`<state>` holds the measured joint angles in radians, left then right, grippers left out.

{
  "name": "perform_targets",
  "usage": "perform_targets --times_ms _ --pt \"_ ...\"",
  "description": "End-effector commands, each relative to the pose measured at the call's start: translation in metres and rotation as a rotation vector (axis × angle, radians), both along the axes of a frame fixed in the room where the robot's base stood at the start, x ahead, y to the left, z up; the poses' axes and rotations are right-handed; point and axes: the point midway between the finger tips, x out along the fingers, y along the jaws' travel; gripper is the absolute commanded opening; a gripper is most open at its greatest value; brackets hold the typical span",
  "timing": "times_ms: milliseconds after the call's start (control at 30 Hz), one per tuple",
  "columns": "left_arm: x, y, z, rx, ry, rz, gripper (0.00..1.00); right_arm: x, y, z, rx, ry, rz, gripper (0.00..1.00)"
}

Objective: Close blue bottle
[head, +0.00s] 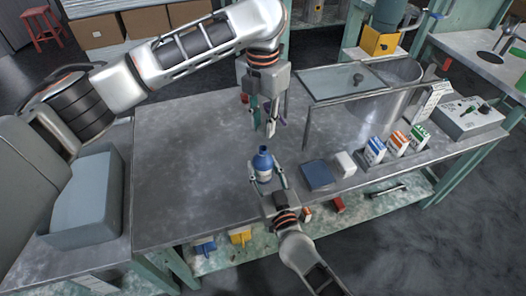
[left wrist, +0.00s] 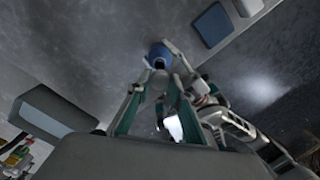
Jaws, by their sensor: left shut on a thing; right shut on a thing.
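The blue bottle (head: 263,164) stands upright with a pale label near the table's front edge. My right gripper (head: 266,180) is shut on it from the front, with one finger on each side. The bottle also shows in the left wrist view (left wrist: 160,54), seen from above, beyond my left fingers. My left gripper (head: 264,130) points down above the bottle, with a gap between its fingertips and the bottle's top. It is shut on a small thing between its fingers. That thing is mostly hidden and too small to make out.
A blue flat box (head: 318,175) and a white block (head: 345,163) lie right of the bottle. Several small cartons (head: 397,143) stand farther right, before a glass-lidded tank (head: 375,95). A grey bin (head: 88,195) is at the left. The table (head: 185,150) between is clear.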

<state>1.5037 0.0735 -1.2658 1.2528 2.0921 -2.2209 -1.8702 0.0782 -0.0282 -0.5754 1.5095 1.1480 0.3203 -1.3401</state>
Motion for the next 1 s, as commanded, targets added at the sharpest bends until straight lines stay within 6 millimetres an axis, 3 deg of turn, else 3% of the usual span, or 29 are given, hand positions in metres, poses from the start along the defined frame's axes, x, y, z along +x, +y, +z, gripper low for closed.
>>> perform_targets --times_ms 100,300,1000 --pt "-0.001 0.0 -0.019 0.001 0.004 -0.001 0.14 0.0 0.0 0.0 0.0 -0.001 0.0 0.01" --pt "-0.001 0.0 -0.038 0.001 0.003 -0.001 0.14 0.0 0.0 0.0 0.0 -0.001 0.0 0.01" --pt "0.0 0.0 -0.045 0.001 0.002 -0.001 0.14 0.0 0.0 0.0 0.0 -0.001 0.0 0.01"
